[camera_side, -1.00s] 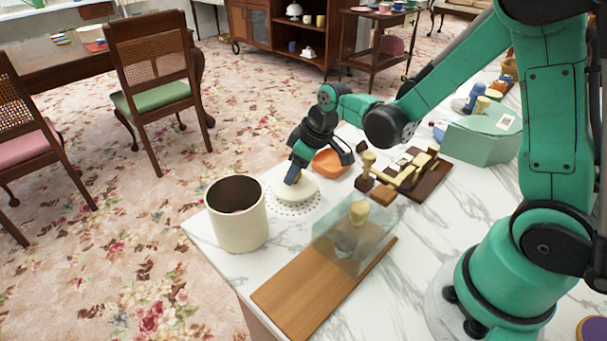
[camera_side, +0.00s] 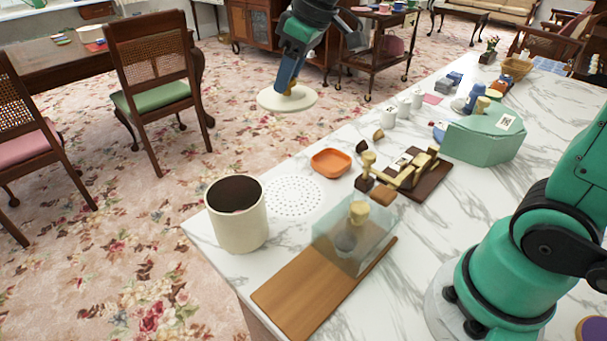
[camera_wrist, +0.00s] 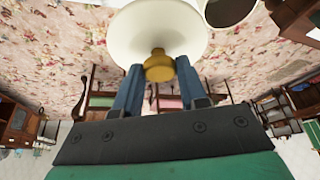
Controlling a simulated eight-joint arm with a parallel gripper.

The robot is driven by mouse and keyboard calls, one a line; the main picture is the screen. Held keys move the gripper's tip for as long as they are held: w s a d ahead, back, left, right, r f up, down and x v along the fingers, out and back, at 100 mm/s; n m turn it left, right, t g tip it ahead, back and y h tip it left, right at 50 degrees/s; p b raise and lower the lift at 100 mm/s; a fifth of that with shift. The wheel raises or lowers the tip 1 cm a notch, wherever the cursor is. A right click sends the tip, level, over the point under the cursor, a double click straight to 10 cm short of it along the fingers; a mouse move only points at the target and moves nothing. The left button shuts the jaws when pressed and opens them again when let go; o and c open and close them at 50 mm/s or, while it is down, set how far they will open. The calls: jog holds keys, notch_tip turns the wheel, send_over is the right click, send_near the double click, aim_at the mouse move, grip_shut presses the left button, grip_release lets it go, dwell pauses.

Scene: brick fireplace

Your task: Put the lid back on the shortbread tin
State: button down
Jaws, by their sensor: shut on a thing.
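The shortbread tin (camera_side: 239,226) is a tall cream cylinder standing upright at the left corner of the marble table. Its dark inside shows through the open top. The lid (camera_side: 272,101) is a flat cream disc with a brass knob. My gripper (camera_side: 288,88) is shut on the knob and holds the lid high in the air, behind the tin and a little to its right in the side view. In the wrist view, the blue fingers of my gripper (camera_wrist: 155,75) close on the knob, and the pale lid (camera_wrist: 150,32) spreads beyond them.
A white perforated mat (camera_side: 292,196) lies bare beside the tin. An orange dish (camera_side: 331,162) sits behind it. A clear box (camera_side: 340,250) with a wooden board (camera_side: 300,298) is right of the tin. A dark rack (camera_side: 430,185) and a green box (camera_side: 480,142) stand further right.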

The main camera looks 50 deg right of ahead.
jog(key=s+a+f+n+g+y, duration=0.1)
jog(key=a+f+n, duration=0.25)
jog(key=a, duration=0.85)
notch_tip(320, 180, down, 6)
jog(key=shift+a+n, duration=0.15)
jog(key=shift+n, duration=0.2)
jog(key=shift+f, duration=0.15)
dwell(1.3)
grip_release()
dwell(0.5)
notch_tip(320, 180, up, 7)
dwell(1.0)
